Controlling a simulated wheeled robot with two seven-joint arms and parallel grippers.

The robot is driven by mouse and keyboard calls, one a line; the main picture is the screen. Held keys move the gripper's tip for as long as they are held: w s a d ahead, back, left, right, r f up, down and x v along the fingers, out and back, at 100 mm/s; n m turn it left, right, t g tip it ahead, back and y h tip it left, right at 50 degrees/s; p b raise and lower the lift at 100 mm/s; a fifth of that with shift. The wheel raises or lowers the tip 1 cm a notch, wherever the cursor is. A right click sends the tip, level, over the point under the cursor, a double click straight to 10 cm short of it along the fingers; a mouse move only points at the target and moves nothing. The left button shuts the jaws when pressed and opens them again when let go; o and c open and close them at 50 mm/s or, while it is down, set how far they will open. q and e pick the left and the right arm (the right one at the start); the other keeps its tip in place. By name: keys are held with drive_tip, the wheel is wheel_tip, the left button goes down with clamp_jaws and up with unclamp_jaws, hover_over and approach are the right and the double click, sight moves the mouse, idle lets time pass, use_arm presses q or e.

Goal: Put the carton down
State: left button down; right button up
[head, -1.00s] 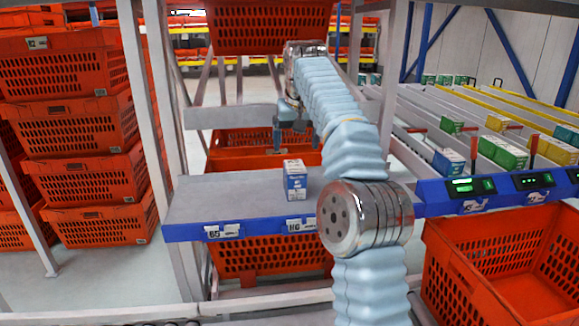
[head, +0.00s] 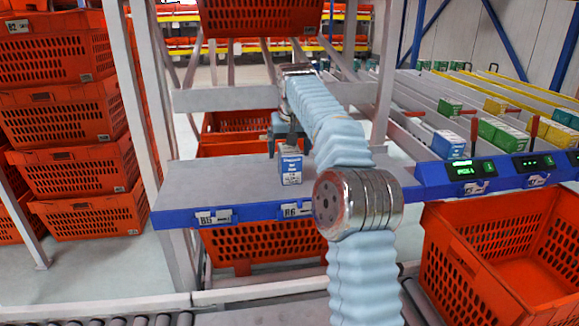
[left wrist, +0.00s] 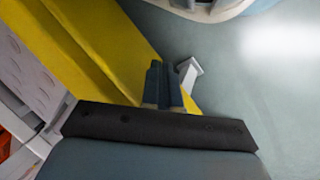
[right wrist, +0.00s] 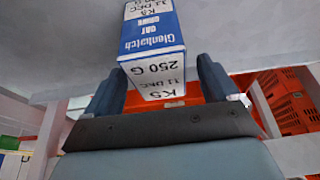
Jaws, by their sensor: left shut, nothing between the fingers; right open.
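The white and blue carton (head: 291,169) stands upright on the grey shelf (head: 215,185), just behind its blue front edge, above the right-hand label. My right gripper (head: 285,140) is open just behind and above the carton, partly hidden by it. In the right wrist view the carton (right wrist: 152,45) lies ahead, its near end between or just beyond the open fingertips (right wrist: 160,85); contact cannot be told. My left gripper (left wrist: 163,85) is shut and empty, away from the shelf, over a yellow surface and grey floor.
Orange totes (head: 70,140) are stacked at the left. An empty orange tote (head: 510,250) stands at lower right. Sloping lanes with cartons (head: 500,135) lie to the right. A metal upright (head: 148,110) stands left of the shelf, whose left part is clear.

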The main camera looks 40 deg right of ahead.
drive_tip(key=x, duration=0.2)
drive_tip(key=shift+w+d+f, duration=0.1)
drive_tip(key=shift+w+f, duration=0.05)
drive_tip(key=shift+f, duration=0.15)
drive_tip(key=c, duration=1.3)
drive_tip(key=shift+r, duration=0.2)
